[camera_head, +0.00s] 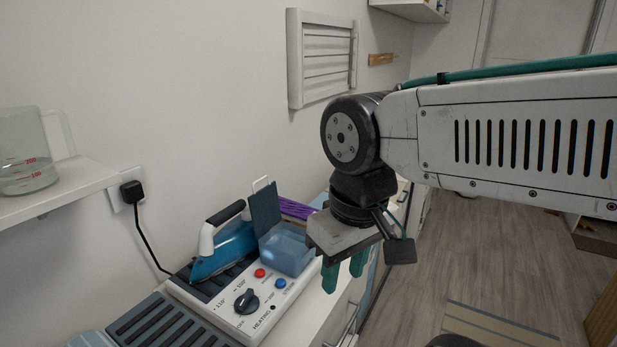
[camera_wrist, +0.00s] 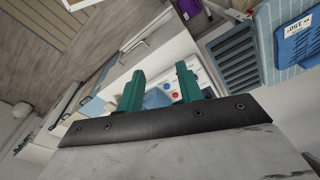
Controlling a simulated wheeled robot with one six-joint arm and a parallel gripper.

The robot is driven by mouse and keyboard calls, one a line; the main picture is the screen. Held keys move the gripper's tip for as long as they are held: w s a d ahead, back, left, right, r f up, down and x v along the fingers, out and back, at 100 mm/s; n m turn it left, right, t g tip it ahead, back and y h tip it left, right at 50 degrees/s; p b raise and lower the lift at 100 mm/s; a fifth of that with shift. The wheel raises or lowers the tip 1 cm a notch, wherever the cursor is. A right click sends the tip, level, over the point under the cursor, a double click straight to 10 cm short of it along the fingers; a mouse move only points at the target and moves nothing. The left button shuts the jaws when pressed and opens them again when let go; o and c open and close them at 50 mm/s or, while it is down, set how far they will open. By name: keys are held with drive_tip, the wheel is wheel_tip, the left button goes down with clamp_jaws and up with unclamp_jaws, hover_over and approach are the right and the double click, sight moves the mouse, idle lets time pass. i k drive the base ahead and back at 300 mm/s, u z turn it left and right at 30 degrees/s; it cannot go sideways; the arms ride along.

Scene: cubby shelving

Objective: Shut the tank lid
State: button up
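The tank (camera_head: 288,253) is a translucent blue box on the white ironing station (camera_head: 215,309). Its dark blue lid (camera_head: 265,207) stands open, roughly upright, at the tank's back left edge, with a pale loop at its top. My gripper (camera_head: 345,270) is at the right of the tank in the head view, its green fingers pointing down, apart and empty. In the wrist view my gripper (camera_wrist: 160,88) also shows its two fingers apart, with part of the station's button panel behind them. I cannot make out the lid clearly there.
A blue iron (camera_head: 223,258) rests left of the tank. Red and blue buttons and a black dial (camera_head: 246,301) are in front. A purple item (camera_head: 297,208) lies behind the lid. A shelf with a measuring jug (camera_head: 30,155) is at the left; open floor (camera_head: 480,265) is at the right.

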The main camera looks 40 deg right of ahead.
sight(264, 204)
drive_tip(key=z, duration=0.2)
drive_tip(key=k, duration=0.95)
drive_tip(key=z, duration=0.6)
drive_tip(key=i, duration=0.9)
drive_tip(key=u, duration=0.55)
drive_tip(key=i, duration=0.45)
drive_tip(key=u, duration=0.3)
